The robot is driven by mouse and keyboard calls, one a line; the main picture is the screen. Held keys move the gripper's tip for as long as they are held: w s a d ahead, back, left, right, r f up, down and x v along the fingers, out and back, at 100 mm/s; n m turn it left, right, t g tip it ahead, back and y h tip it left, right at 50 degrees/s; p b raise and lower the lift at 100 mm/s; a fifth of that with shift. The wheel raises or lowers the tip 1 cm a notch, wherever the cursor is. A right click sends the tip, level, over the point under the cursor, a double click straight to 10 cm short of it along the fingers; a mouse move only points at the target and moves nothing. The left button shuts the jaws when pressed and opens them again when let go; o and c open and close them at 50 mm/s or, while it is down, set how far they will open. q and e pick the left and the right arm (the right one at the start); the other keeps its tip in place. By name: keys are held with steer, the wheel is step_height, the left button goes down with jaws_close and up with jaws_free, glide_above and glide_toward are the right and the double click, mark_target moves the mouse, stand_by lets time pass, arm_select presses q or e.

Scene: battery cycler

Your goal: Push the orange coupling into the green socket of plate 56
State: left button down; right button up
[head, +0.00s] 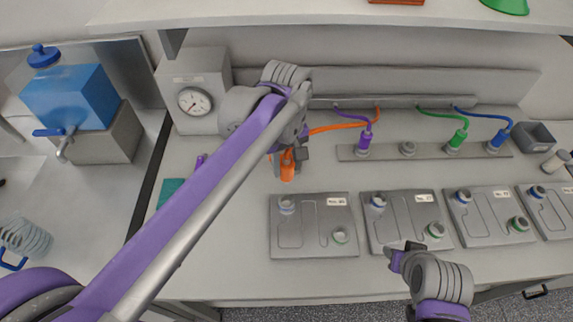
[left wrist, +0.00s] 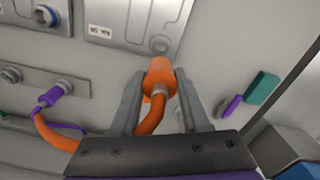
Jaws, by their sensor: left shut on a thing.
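My left gripper (head: 287,158) is shut on the orange coupling (head: 287,170). The left wrist view shows the coupling (left wrist: 160,76) between the two fingers (left wrist: 158,95), with its orange cable trailing back. It is held behind the leftmost grey plate (head: 303,247), apart from it. This plate's label is too small to read surely.
Three similar plates stand in a row to the right. Behind them a rail (head: 408,155) holds purple (head: 364,139), green (head: 458,137) and blue (head: 499,136) couplings. A gauge box (head: 195,90) stands back left, and a teal block (head: 170,190) lies left.

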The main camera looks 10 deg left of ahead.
mark_target(287, 158)
arm_select(q)
steer(key=shift+r+p, duration=0.6)
steer(key=shift+r, duration=1)
arm_select(e)
steer(key=shift+w+r, duration=0.35)
steer(key=shift+r, duration=0.2)
steer(key=shift+w+r, duration=0.3)
steer(key=shift+r, duration=0.2)
arm_select(q)
steer(key=shift+f, duration=0.1)
arm_select(e)
steer(key=shift+s, duration=0.1)
